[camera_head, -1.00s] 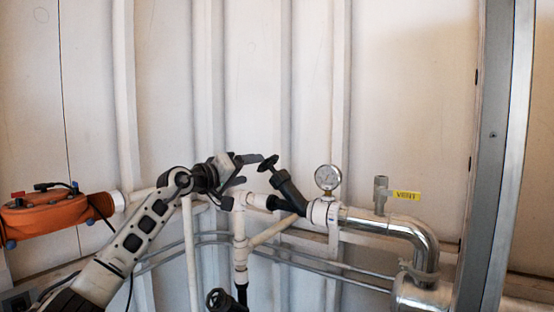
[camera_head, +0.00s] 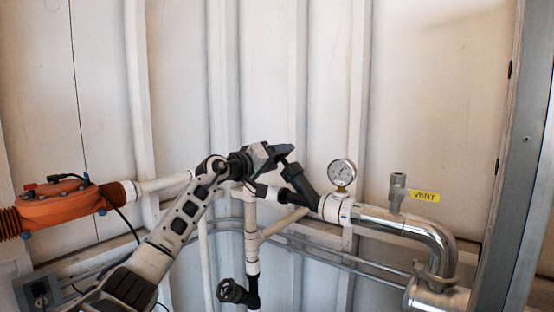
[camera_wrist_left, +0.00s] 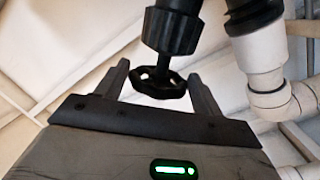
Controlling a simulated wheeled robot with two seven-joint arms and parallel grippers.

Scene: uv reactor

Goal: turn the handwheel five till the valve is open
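A black handwheel (camera_wrist_left: 160,85) with a lobed rim shows in the left wrist view, on the stem of a dark angled valve (camera_wrist_left: 172,32). No number shows on it. In the head view this valve (camera_head: 300,187) rises from the pipe left of the gauge, and my gripper hides most of its wheel. My left gripper (camera_head: 276,154) is at the wheel. In the left wrist view the gripper (camera_wrist_left: 160,80) is open, with one finger on each side of the wheel and gaps visible. My right gripper is not in view.
A pressure gauge (camera_head: 342,173) and a small valve with a yellow VENT tag (camera_head: 424,196) stand to the right. A second dark handwheel (camera_head: 232,291) is below. An orange device (camera_head: 65,207) is at left. White pipes run close under my arm.

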